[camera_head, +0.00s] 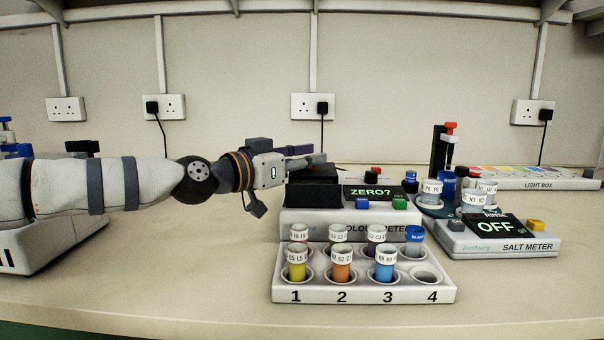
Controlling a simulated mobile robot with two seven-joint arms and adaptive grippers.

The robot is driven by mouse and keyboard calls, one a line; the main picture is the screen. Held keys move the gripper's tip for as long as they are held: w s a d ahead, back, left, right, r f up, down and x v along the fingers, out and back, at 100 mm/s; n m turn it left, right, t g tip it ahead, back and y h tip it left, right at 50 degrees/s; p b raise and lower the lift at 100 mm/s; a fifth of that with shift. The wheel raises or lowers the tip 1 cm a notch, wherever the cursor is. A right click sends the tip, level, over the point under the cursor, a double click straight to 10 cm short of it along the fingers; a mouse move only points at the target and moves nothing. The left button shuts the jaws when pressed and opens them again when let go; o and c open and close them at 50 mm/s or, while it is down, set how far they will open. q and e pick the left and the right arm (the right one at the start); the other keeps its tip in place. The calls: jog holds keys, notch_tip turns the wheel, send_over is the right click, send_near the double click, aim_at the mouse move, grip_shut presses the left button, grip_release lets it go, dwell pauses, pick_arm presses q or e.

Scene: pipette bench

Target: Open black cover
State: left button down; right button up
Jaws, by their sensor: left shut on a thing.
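The black cover (313,194) is a dark box-like part on the left of the colour meter (300,222), beside its screen reading "ZERO?". My left gripper (312,162) reaches in from the left and is shut on the black cover at its upper edge. The fingers lie across the top of the cover and hide part of it. How far the cover is tilted or raised is hard to tell. My right gripper is not in view.
A white numbered rack (365,294) with several coloured vials stands in front of the colour meter. To the right are a salt meter (520,247), a round holder of labelled vials and a light box (555,184). The bench is clear at front left.

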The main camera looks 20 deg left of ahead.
pick_arm(q)
jog(key=shift+w+a+r, duration=0.15)
jog(key=shift+w+a, duration=0.25)
jog(key=shift+a, duration=0.3)
jog(key=shift+r+t+y, duration=0.3)
jog(key=shift+d+r, duration=0.15)
jog(key=shift+r, duration=0.25)
jog(key=c, duration=1.5)
grip_release()
jog(key=shift+o, duration=0.2)
jog(key=shift+s+a+f, duration=0.3)
jog(key=shift+s+f, duration=0.15)
jog(key=shift+f, duration=0.05)
jog(key=v, duration=1.1)
jog(key=shift+s+d+f+g, duration=0.2)
jog(key=shift+d+g, duration=0.15)
jog(key=shift+g, duration=0.05)
